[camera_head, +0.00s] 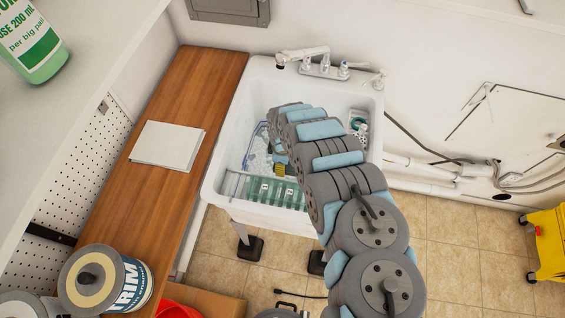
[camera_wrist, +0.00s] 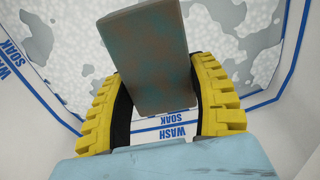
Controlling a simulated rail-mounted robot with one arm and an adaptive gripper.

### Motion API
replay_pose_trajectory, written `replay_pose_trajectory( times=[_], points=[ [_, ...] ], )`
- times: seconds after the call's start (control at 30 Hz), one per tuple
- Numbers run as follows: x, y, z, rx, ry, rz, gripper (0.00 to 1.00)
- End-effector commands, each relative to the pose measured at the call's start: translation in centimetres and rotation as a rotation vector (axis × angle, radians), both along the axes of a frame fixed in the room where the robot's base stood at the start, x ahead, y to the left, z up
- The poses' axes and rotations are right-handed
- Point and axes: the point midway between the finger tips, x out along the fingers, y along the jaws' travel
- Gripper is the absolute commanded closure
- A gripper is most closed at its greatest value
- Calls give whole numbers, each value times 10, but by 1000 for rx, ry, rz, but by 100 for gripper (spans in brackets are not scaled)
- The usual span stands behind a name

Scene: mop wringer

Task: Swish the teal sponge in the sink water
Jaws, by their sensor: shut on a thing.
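The sponge (camera_wrist: 147,55) is a dull grey-brown block with teal patches. My gripper (camera_wrist: 156,72) is shut on it, with a yellow ridged finger on each side. Beyond the sponge in the wrist view is water with pale foam patches (camera_wrist: 60,40); I cannot tell whether the sponge touches it. In the head view my gripper's yellow fingers (camera_head: 284,169) are inside the white sink (camera_head: 232,112), with bluish water (camera_head: 259,155) to their left. The sponge cannot be made out there, and my arm hides the sink's right part.
Green ribbed pieces (camera_head: 270,190) lie along the sink's front. A faucet (camera_head: 322,66) stands at the back rim. A wooden counter (camera_head: 190,85) with a white pad (camera_head: 167,145) is to the left. A yellow bucket (camera_head: 550,243) is on the floor far right.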

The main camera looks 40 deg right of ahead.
Motion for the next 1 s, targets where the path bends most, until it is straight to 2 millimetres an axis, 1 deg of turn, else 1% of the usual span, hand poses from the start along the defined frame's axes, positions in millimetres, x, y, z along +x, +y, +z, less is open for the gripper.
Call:
replay_pose_trajectory(
  times=[0.03, 1.0],
  points=[
    [0, 0, -9, 0, 0, 0, 75],
    [-1, 0, -102, 1, 2, 0, 75]
  ],
)
